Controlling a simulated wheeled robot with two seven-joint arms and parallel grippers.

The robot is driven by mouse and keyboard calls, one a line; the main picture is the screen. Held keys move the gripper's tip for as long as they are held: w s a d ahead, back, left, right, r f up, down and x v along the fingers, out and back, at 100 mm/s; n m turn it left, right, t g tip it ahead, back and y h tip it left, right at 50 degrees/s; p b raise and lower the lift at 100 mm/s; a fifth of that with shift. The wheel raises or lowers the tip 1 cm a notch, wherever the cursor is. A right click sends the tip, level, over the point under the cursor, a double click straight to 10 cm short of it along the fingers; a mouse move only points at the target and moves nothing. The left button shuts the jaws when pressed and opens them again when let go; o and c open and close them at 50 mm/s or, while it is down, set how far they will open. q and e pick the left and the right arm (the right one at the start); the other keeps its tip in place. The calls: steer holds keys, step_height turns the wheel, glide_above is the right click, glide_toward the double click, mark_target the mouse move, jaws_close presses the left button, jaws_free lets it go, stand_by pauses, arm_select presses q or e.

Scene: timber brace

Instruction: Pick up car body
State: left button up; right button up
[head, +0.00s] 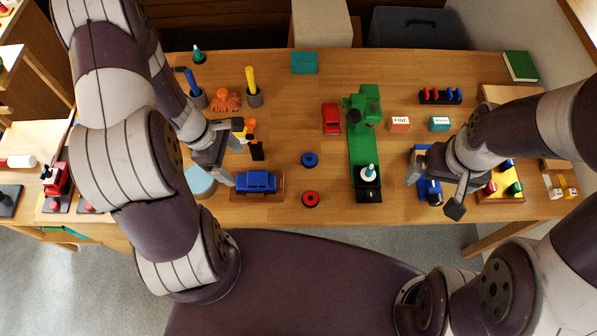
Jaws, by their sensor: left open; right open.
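A blue car body (256,181) sits on a brown wooden base (240,197) near the front edge of the table, left of centre. A smaller red car-shaped block (331,119) stands farther back near the middle. My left gripper (233,152) is open and empty, behind and left of the blue car body; one finger is close to its left end, and I cannot tell if they touch. My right gripper (434,188) is open at the right, over blue and black parts (429,190) that it partly hides.
A blue ring (310,160) and a red ring (310,199) lie right of the blue car body. A green machine (361,135) stands mid-table. A figure (255,148) and cups with screwdrivers (254,97) are behind. The table (290,130) is clear around the rings.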

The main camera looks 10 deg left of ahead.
arm_select(q)
steer(key=w+n, duration=0.1)
steer(key=w, duration=0.1)
steer(key=b, duration=0.2)
glide_toward(255, 177)
steer(key=f, duration=0.3)
steer(key=shift+s+d+t, duration=0.3)
steer(key=shift+s, duration=0.05)
steer(key=d+f, duration=0.2)
steer(key=f, duration=0.1)
steer(key=shift+w, duration=0.35)
steer(key=x, duration=0.3)
steer(key=shift+a, duration=0.2)
steer(key=shift+d+f, duration=0.1)
steer(key=shift+f, duration=0.25)
steer(key=shift+d, duration=0.1)
steer(key=shift+c, duration=1.2)
steer(key=c, duration=0.9)
arm_select(e)
steer(key=shift+s+a+f, duration=0.3)
steer(key=shift+a+f, duration=0.1)
steer(key=shift+f, duration=0.3)
